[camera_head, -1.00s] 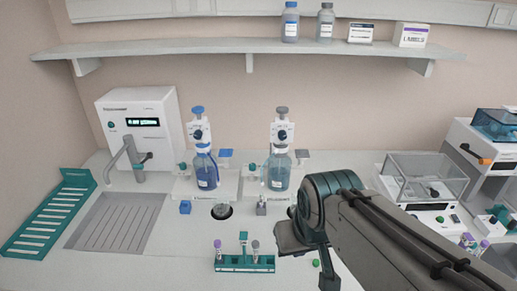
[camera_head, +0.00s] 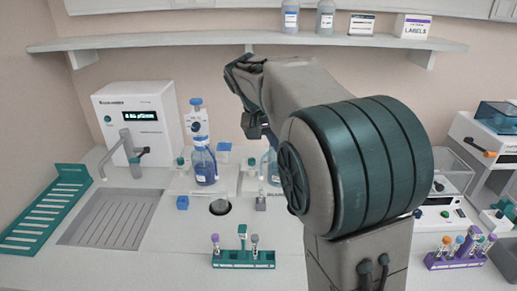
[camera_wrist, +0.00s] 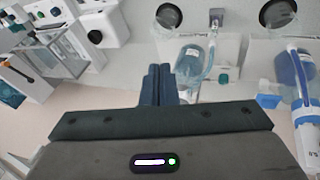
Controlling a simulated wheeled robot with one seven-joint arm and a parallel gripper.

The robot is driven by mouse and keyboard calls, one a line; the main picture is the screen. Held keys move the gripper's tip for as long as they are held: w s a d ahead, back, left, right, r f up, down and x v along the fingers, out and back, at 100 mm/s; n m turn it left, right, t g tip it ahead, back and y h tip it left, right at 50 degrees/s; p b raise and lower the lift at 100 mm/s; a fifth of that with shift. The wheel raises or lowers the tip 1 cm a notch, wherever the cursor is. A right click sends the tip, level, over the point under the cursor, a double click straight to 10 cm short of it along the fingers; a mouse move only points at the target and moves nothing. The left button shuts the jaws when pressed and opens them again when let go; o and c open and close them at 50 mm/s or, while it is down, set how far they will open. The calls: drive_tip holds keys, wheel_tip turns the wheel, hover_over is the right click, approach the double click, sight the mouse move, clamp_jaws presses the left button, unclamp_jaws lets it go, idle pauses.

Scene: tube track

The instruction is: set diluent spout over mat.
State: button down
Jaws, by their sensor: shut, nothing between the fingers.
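The diluent bottle (camera_head: 273,170) stands right of the blue bottle (camera_head: 203,163) in the head view, with its top and right side hidden by my arm. In the wrist view the diluent bottle (camera_wrist: 189,63) shows pale blue, with a clear curved spout tube (camera_wrist: 211,58) beside it. Two dark round pads lie at the top of that view, a left one (camera_wrist: 168,15) and a right one (camera_wrist: 277,13); I cannot tell which is the mat. The head view shows one dark pad (camera_head: 220,207). My gripper (camera_wrist: 158,70) is shut and empty, raised above the bench near the diluent bottle, apart from it.
A teal tube rack (camera_head: 243,259) stands at the front. A grey block (camera_head: 261,203) and a blue block (camera_head: 183,203) flank the dark pad. A shelf (camera_head: 170,48) runs behind my raised arm. A balance (camera_head: 445,190) and a purple rack (camera_head: 455,262) are on the right.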

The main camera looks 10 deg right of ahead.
drive_tip(key=w+a+r+m+t+h+b, duration=0.1)
drive_tip(key=w+a+h, duration=0.4)
drive_tip(key=w+a, duration=0.5)
drive_tip(key=shift+w+a+r+m+t+h+b, duration=0.2)
drive_tip(key=shift+w+a+m+t+h+b, duration=0.15)
drive_tip(key=shift+a+m+b, duration=0.25)
drive_tip(key=shift+w, duration=0.1)
drive_tip(key=s+f+p+x, duration=0.1)
drive_tip(key=s+p+x, duration=0.1)
drive_tip(key=x, duration=1)
drive_tip(key=shift+f, duration=0.65)
drive_tip(key=shift+s+f+b, duration=0.1)
drive_tip(key=shift+f+b, duration=0.05)
drive_tip(key=shift+b, duration=0.3)
